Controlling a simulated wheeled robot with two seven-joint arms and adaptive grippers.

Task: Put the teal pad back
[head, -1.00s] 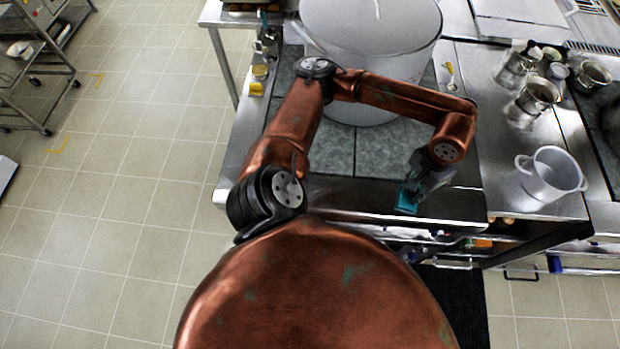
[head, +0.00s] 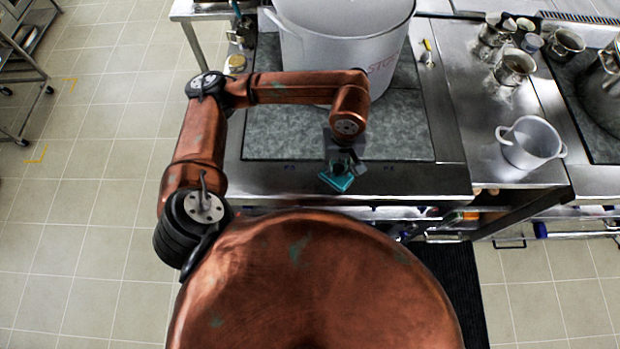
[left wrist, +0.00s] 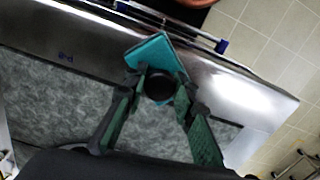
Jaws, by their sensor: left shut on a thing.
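The teal pad (head: 337,182) shows in the head view at the tip of my left gripper (head: 343,165), above the front edge of the steel counter. In the left wrist view the teal pad (left wrist: 154,54) has a round black knob, and the two fingers of my left gripper (left wrist: 160,88) are closed around that knob. The pad appears held over the steel front strip; I cannot tell whether it touches it. My right gripper is not in view.
A large grey stockpot (head: 345,45) stands on the grey stone-like top (head: 290,135) behind my left arm. A smaller white pot (head: 530,143) stands on the counter at right, with several metal pots behind it. Small items stand at the counter's back left. Tiled floor at left is open.

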